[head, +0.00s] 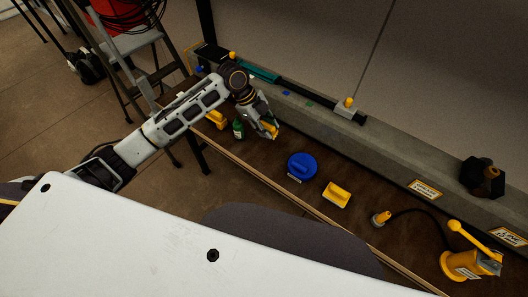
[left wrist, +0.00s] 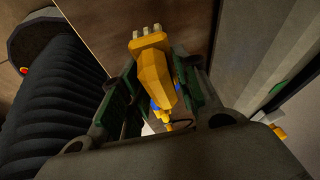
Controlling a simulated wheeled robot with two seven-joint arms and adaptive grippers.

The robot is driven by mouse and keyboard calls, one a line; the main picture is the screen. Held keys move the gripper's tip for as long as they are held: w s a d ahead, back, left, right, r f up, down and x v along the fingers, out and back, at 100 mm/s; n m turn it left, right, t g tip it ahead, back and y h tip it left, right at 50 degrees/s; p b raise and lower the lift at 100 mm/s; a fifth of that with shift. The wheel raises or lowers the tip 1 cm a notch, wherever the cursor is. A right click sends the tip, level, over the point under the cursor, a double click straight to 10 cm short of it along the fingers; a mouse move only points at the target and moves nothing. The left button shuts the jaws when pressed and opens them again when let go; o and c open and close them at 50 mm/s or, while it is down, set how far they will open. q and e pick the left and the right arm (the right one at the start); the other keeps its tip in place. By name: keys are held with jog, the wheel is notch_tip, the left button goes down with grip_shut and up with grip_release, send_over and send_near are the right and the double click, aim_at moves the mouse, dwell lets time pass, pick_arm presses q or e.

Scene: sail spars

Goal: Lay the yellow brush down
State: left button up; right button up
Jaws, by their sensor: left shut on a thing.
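My left gripper (head: 265,121) is shut on the yellow brush (head: 271,129) and holds it over the brown bench top, close to the grey ledge. In the left wrist view the brush (left wrist: 154,72) lies between the green-lined fingers. It has a faceted yellow body with several pale nubs at its far end. The fingers partly hide it, and I cannot tell whether it touches the bench. My right gripper is not in view.
A green bottle (head: 239,129) and a yellow object (head: 216,119) stand left of the gripper. A blue round piece (head: 302,166), a yellow block (head: 337,196) and a yellow pump (head: 468,264) with a black hose lie rightward. Bare bench shows between them.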

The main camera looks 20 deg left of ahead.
pick_arm(q)
jog(key=shift+s+a+g, duration=0.25)
jog(key=shift+s+g, duration=0.05)
jog(key=shift+g, duration=0.3)
jog(key=shift+m+g, duration=0.3)
jog(key=shift+g, duration=0.3)
jog(key=shift+s+a+y, duration=0.1)
jog(key=shift+y, duration=0.2)
jog(key=shift+f, duration=0.1)
jog(key=shift+f, duration=3.05)
jog(key=shift+f, duration=0.1)
